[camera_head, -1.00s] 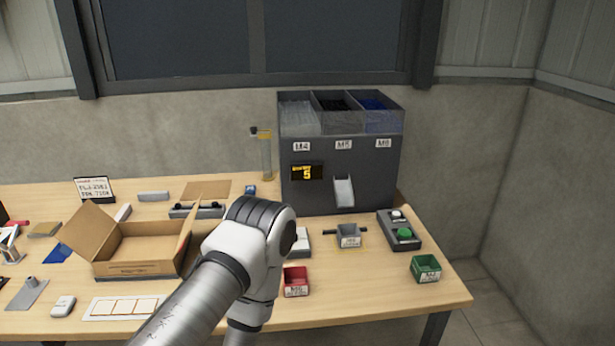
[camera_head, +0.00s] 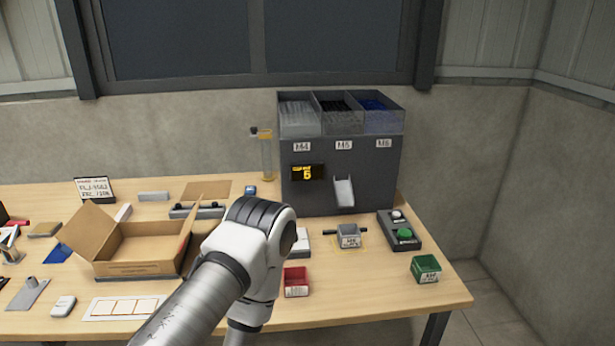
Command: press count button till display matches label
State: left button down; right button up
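The dark grey feeder (camera_head: 312,200) stands at the back of the table, with M4, M5 and M6 labels under its hoppers. A control box (camera_head: 396,233) at the right carries a green button (camera_head: 404,233) and a white button (camera_head: 397,215); I cannot tell which is the count button. A small grey bin (camera_head: 348,236) with a label too small to read sits in front of the chute (camera_head: 344,191). My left arm crosses the lower middle; its gripper is out of sight. My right gripper is not in view.
A red bin (camera_head: 296,282) and a green bin (camera_head: 425,268) stand near the front edge. An open cardboard box (camera_head: 137,268) is at left, and a white-faced sign (camera_head: 94,190) stands behind it. Bare table lies between the red and green bins.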

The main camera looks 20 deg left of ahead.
aim_at(402, 233)
jog(key=i+l+u, duration=0.25)
jog(key=i+l, duration=0.25)
jog(key=i+l+u, duration=0.25)
jog(key=i+l, duration=0.25)
